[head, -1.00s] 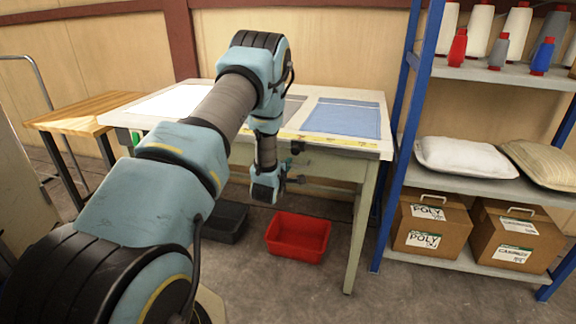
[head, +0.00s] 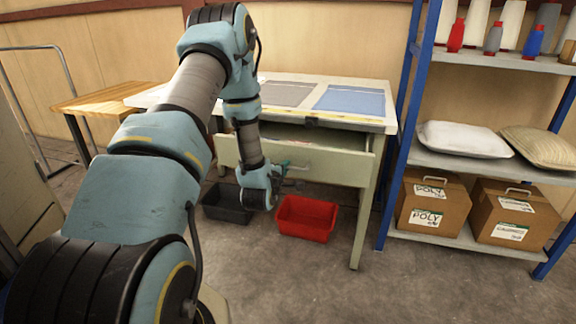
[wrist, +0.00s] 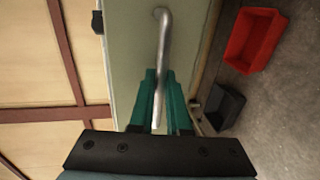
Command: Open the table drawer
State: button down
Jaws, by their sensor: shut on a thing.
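The pale green table drawer (head: 335,164) stands partly pulled out from under the white-topped table (head: 362,119). Its dark inside shows above the front panel. The drawer front (wrist: 122,45) also fills the middle of the wrist view. A metal bar handle (wrist: 163,35) runs along that front. My gripper (wrist: 161,85) has its teal fingers on both sides of the bar and is shut on it. In the head view my gripper (head: 284,171) is at the drawer front, and my wrist hides part of that front.
A red bin (head: 307,218) and a dark bin (head: 226,203) stand on the floor below the drawer. A blue-framed shelf (head: 408,125) with pillows and boxes is at the right. A wooden table (head: 95,100) is at the left. Open floor lies in front.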

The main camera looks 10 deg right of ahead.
jog(key=shift+v, duration=0.8)
jog(key=shift+f, duration=0.15)
jog(key=c, duration=0.9)
grip_release()
jog(key=b+v, duration=0.2)
jog(key=v, duration=0.8)
jog(key=shift+s+a, duration=0.15)
jog(key=shift+s, duration=0.2)
